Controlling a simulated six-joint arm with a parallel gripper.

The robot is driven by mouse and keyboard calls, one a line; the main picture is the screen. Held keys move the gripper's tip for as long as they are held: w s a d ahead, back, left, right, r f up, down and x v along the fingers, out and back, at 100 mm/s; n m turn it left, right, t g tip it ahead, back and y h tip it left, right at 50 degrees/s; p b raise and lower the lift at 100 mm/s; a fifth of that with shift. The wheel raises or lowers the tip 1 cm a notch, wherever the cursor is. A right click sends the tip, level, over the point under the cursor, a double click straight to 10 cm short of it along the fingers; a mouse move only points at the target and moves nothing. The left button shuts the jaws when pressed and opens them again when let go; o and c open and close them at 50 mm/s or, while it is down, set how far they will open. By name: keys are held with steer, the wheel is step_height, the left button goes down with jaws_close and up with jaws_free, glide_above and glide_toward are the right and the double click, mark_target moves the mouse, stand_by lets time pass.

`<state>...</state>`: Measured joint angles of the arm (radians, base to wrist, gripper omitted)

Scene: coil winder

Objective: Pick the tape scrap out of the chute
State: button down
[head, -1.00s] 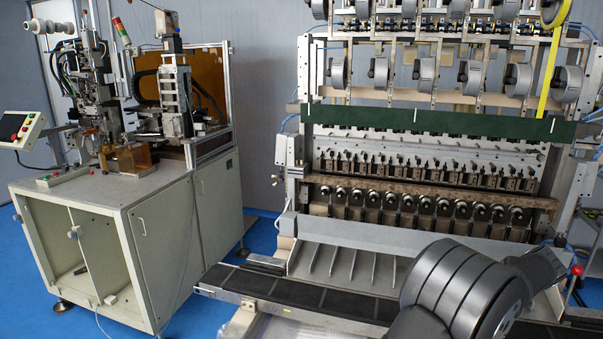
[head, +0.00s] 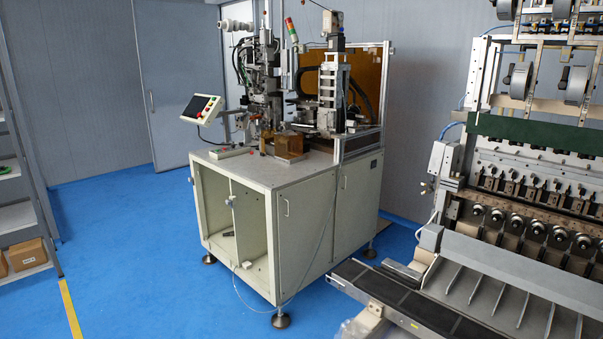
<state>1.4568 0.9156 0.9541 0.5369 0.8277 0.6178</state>
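A sloped metal chute with thin dividers (head: 492,298) shows at the lower right, cut off by the picture's edge. I see no tape scrap in the part of it that is in view. The rest of the chute lies outside the picture on the right. My gripper is not in view.
The winding machine (head: 545,185) stands at the right, with a dark conveyor belt (head: 390,294) low in front. A pale cabinet (head: 308,235) with a smaller machine stands in the middle. Shelves with a carton (head: 28,255) are at the left. Blue floor (head: 120,240) between is clear.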

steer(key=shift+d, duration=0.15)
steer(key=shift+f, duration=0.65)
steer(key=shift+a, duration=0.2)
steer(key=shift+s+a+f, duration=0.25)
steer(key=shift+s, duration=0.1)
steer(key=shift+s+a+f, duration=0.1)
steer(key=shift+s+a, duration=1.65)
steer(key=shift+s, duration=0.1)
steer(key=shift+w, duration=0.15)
